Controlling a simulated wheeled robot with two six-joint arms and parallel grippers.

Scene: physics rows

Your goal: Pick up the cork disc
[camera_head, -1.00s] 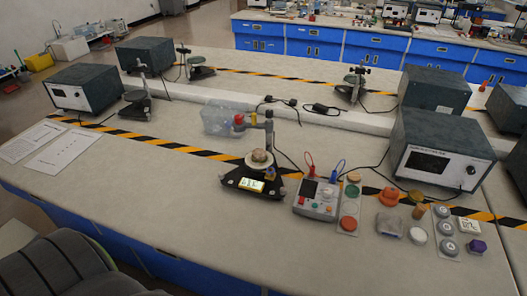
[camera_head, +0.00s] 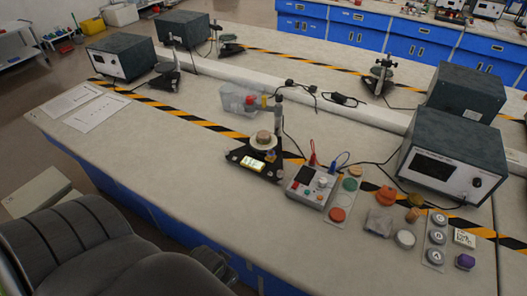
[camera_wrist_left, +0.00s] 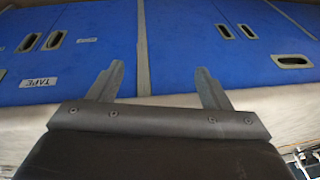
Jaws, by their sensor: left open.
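A round brown piece that looks like cork (camera_head: 263,137) sits on the pale pan of a small black stand with a lit display (camera_head: 253,163), near the middle of the bench in the head view. A short brown cork-coloured piece (camera_head: 412,215) lies among small items to the right; its exact shape is hard to tell. My left gripper (camera_wrist_left: 160,72) shows in the left wrist view with its two fingers wide apart and nothing between them, facing blue cabinet fronts.
A grey meter box (camera_head: 310,187), orange and green discs and several weights stand right of the stand. A clear plastic bin (camera_head: 238,98) is behind it. A large power supply (camera_head: 452,155) stands at right. The bench's left middle is clear.

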